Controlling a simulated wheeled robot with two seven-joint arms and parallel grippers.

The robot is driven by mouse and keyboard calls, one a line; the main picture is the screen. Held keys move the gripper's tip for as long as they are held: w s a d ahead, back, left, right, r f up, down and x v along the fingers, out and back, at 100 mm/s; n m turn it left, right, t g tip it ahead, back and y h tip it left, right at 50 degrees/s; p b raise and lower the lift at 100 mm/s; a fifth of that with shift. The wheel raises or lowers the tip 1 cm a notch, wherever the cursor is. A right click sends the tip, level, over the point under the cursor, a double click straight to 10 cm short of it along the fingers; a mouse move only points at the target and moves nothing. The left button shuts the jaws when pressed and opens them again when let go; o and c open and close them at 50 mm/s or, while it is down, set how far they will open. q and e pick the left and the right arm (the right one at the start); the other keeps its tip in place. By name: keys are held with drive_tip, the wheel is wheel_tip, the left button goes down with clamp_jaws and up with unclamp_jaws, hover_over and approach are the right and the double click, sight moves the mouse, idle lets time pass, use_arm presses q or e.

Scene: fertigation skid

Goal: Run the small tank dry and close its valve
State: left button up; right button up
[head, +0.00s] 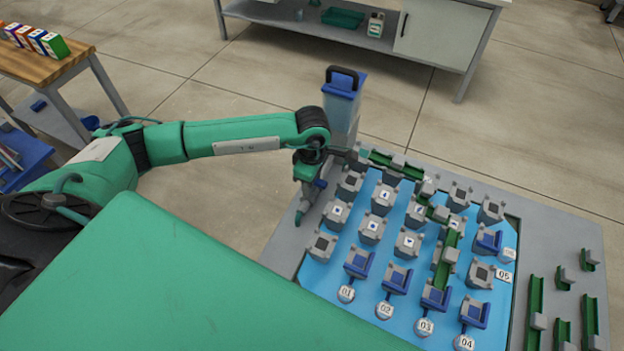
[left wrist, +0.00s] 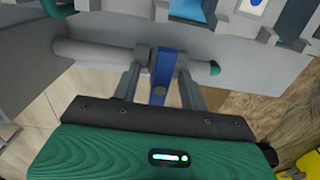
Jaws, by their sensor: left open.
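The small tank (head: 343,108) stands upright at the board's far left corner, with a blue upper part and a black handle. Its liquid level cannot be made out. A grey pipe with a green tip (head: 299,218) runs along the board's left edge. The valve's blue lever (head: 320,183) sits on this pipe. In the left wrist view the lever (left wrist: 161,72) appears crosswise to the pipe (left wrist: 95,53). My left gripper (head: 309,176) is open, its fingers (left wrist: 159,82) on either side of the lever. Contact cannot be told. My right gripper is out of view.
A blue board (head: 321,273) carries several grey blocks, blue pieces, green channels and numbered tags. Spare green channels (head: 534,310) lie at the right. A wooden table (head: 40,68) stands far left and a white cabinet bench (head: 440,35) at the back.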

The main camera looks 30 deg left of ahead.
use_arm(q)
drive_tip(key=shift+r, duration=0.1)
drive_tip(key=shift+c, duration=0.2)
clamp_jaws()
drive_tip(key=n, duration=0.9)
drive_tip(key=shift+n, duration=0.4)
drive_tip(key=n+p, duration=0.1)
drive_tip(key=n, duration=0.3)
drive_tip(key=shift+n, duration=0.3)
drive_tip(key=n+p, duration=0.1)
drive_tip(key=n, duration=0.4)
drive_tip(key=shift+o, duration=0.4)
unclamp_jaws()
